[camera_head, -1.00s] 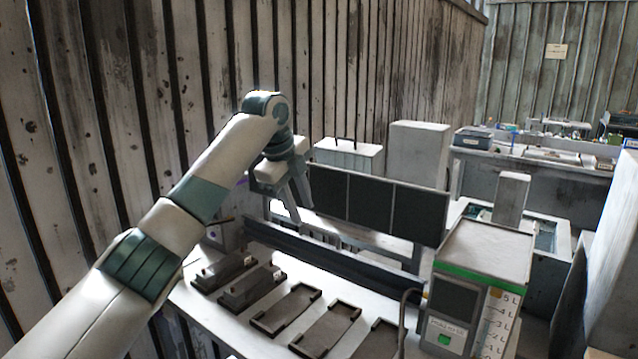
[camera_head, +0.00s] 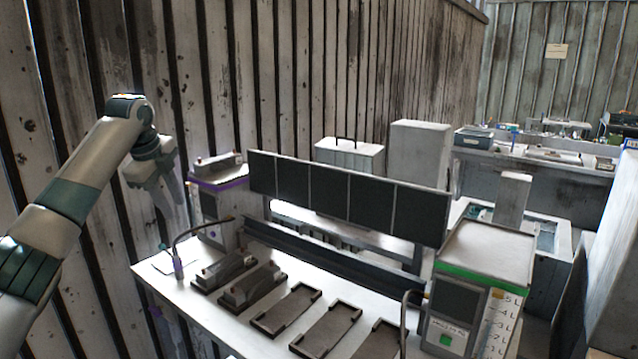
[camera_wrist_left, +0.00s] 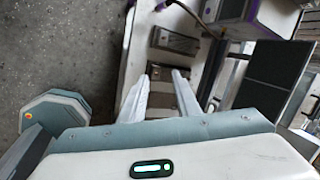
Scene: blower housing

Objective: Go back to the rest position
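My left arm comes in from the left in the head view, and its gripper (camera_head: 178,215) hangs down by the ribbed wall, left of the workbench (camera_head: 160,283). In the left wrist view the two pale fingers of this gripper (camera_wrist_left: 161,76) stand apart. Nothing is held between them; the bench and the dark parts show beyond. My right gripper is in neither view.
Two dark housings (camera_head: 252,284) sit at the bench's left, beside several flat dark trays (camera_head: 287,309). A purple-edged machine (camera_head: 222,182), a row of dark panels (camera_head: 330,192) and a green-striped box (camera_head: 482,255) border the bench.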

